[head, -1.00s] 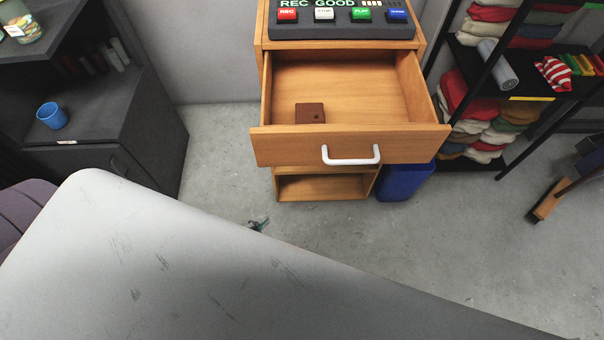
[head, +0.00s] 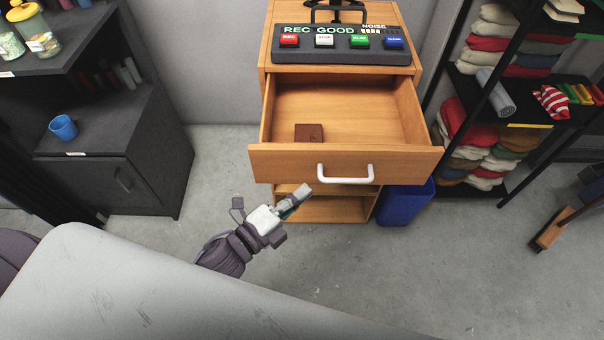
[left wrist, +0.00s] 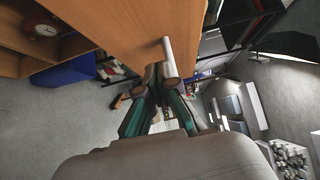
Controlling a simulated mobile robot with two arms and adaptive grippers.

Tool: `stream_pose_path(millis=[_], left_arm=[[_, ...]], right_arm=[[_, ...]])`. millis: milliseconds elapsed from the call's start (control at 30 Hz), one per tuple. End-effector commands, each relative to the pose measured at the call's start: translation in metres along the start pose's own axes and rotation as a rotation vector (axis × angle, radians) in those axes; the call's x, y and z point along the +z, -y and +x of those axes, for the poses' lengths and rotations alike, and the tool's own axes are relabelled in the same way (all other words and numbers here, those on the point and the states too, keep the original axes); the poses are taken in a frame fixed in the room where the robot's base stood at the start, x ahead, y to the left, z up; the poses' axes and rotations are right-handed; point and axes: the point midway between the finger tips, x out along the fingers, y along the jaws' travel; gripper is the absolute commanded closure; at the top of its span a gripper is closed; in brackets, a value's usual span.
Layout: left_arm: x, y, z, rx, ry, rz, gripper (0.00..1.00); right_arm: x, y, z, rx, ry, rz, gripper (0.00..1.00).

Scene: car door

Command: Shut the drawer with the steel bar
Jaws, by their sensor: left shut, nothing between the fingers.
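The wooden drawer (head: 285,162) is pulled out of its cabinet, with its inside showing. The pale steel bar (head: 345,179) is the handle across its front. My left gripper (head: 304,191) is shut and empty, low and just left of the bar in the head view. In the left wrist view, the shut fingertips (left wrist: 160,72) are close to the end of the bar (left wrist: 167,50), with the drawer front (left wrist: 115,22) beyond. I cannot tell whether they touch. My right gripper is not in view.
A small brown box (head: 309,133) lies in the drawer. A button panel (head: 340,57) sits on the cabinet top. A blue bin (head: 405,204) stands at the cabinet's lower right. A dark cabinet (head: 145,180) is at left, and a black shelf with folded cloths (head: 490,135) at right.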

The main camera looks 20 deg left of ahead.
Motion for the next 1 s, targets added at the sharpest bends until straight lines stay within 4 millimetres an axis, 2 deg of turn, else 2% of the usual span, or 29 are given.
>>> stream_pose_path(millis=[33,100,300,800,1000], left_arm=[[0.002,0.003,0.01,-0.002,0.0,0.003,1.0],[0.012,0.002,0.017,-0.001,0.0,0.003,1.0],[0.026,0.0,0.03,0.001,0.0,0.001,1.0],[0.029,0.0,0.033,0.0,0.001,-0.001,1.0],[0.042,0.001,0.046,-0.001,0.002,0.002,1.0]], right_arm=[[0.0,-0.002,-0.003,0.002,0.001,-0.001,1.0],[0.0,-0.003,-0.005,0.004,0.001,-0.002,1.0],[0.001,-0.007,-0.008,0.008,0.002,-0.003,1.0],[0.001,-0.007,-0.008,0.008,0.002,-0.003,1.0],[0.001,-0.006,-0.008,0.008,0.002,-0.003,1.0]])
